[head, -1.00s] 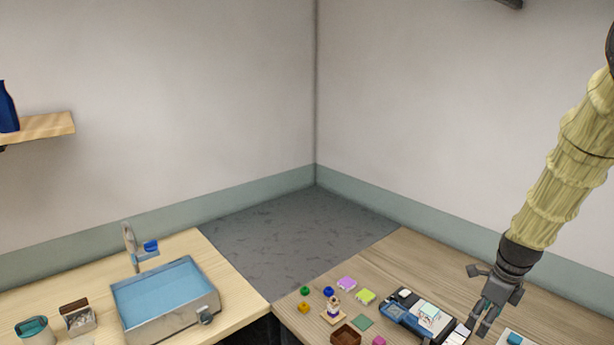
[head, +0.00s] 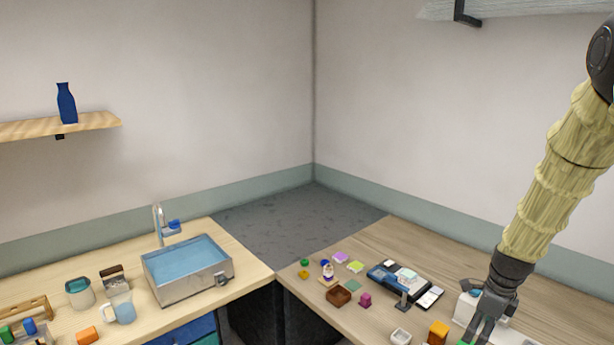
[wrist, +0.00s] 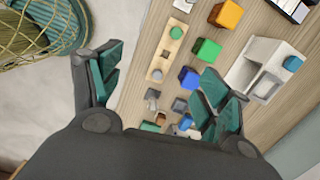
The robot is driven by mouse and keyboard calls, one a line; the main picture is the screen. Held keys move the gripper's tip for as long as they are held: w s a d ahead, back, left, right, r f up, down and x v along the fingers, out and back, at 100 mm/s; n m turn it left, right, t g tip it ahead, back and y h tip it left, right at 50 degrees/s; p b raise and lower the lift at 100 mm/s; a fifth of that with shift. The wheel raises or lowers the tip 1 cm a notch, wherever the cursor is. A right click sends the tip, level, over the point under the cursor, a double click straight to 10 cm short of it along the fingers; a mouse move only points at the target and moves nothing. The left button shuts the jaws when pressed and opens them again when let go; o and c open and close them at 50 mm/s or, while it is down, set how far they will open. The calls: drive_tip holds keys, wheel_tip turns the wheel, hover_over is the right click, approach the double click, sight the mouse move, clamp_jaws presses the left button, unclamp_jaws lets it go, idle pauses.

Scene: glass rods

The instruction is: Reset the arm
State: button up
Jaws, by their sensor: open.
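My arm (head: 555,190) comes down from the upper right in the head view, in a pale yellow sleeve. My gripper (head: 478,338) hangs over the right-hand table near the bottom edge of that view. In the wrist view my gripper (wrist: 158,92) has its teal-padded fingers spread wide, with nothing held between them. Below the fingers are the table's edge and small items, among them a wooden strip (wrist: 166,52) with a green piece. The gripper's dark body hides the lower part of the wrist view.
In the wrist view, green (wrist: 207,51), orange (wrist: 226,14) and blue (wrist: 189,77) blocks and a white device (wrist: 262,70) lie close by. A woven basket (wrist: 58,22) stands on the floor. In the head view, a sink (head: 187,270) is at left and a shelf (head: 85,126) on the wall.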

wheel_tip(320, 180, down, 11)
drive_tip(key=a+n+b, duration=0.2)
drive_tip(key=a+n, duration=0.1)
drive_tip(key=s+a+f+n+g+h+b, duration=0.1)
drive_tip(key=s+a+f+n+b, duration=0.25)
drive_tip(key=s+f+n, duration=0.55)
drive_tip(key=s+a+f+n+h+b, duration=0.15)
drive_tip(key=s+a+f+b, duration=0.35)
drive_tip(key=f, duration=0.8)
drive_tip(key=s+a+f+n+b, duration=0.1)
drive_tip(key=s+a+f+n, duration=0.2)
drive_tip(key=s, duration=0.4)
drive_tip(key=s+a+f+n+y+b, duration=0.1)
drive_tip(key=s+a+f+n, duration=0.2)
drive_tip(key=s+f+n, duration=0.2)
drive_tip(key=s+a+f+n+y+b, duration=0.1)
drive_tip(key=s+a+f+n, duration=0.2)
drive_tip(key=s, duration=0.5)
drive_tip(key=shift+s+f+n+b, duration=0.3)
drive_tip(key=shift+s+f+n, duration=0.1)
drive_tip(key=shift+n, duration=0.45)
